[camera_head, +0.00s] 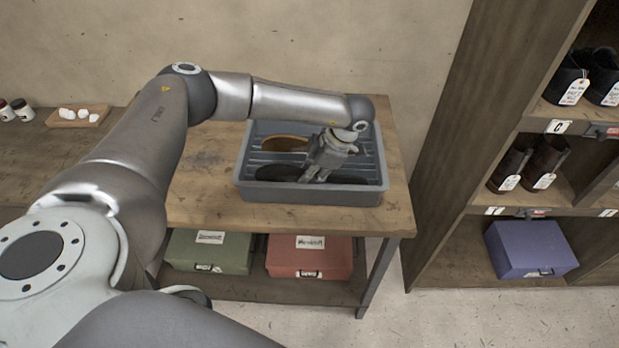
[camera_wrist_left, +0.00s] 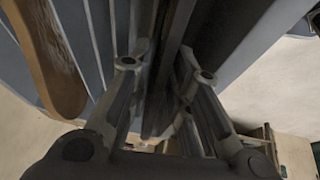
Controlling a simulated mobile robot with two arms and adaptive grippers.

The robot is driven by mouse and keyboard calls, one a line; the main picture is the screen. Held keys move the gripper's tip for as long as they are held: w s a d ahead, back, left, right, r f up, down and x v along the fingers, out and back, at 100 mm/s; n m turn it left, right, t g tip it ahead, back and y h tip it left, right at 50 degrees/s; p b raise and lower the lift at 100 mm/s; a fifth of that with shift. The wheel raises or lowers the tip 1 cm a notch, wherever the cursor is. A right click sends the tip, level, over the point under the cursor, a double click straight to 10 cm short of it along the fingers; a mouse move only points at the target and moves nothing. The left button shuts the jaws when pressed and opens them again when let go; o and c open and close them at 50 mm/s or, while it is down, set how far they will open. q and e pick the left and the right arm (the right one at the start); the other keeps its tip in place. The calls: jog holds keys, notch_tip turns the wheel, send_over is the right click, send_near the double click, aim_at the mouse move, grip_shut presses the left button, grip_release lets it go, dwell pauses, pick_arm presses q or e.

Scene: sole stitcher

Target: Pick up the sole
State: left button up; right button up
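My left gripper (camera_head: 316,176) is lowered into a grey ribbed tray (camera_head: 312,194) on the wooden bench, pointing down. A dark sole (camera_head: 278,173) lies in the tray's front part; the gripper hides some of it, and dark material continues to the gripper's right. A tan sole (camera_head: 284,143) lies behind it. In the left wrist view the two fingers (camera_wrist_left: 163,62) stand apart, with a dark strip (camera_wrist_left: 170,30) between them, likely the dark sole's edge. Contact with the fingers cannot be made out. The tan sole (camera_wrist_left: 52,60) shows at left there. My right gripper is not seen.
The tray walls stand close around the gripper. A green box (camera_head: 209,252) and a red box (camera_head: 309,259) sit on the shelf below. A shoe rack (camera_head: 455,150) stands at right, with a purple box (camera_head: 530,249).

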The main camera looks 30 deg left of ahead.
pick_arm(q)
jog(key=shift+d, duration=0.1)
jog(key=shift+c, duration=0.4)
grip_shut()
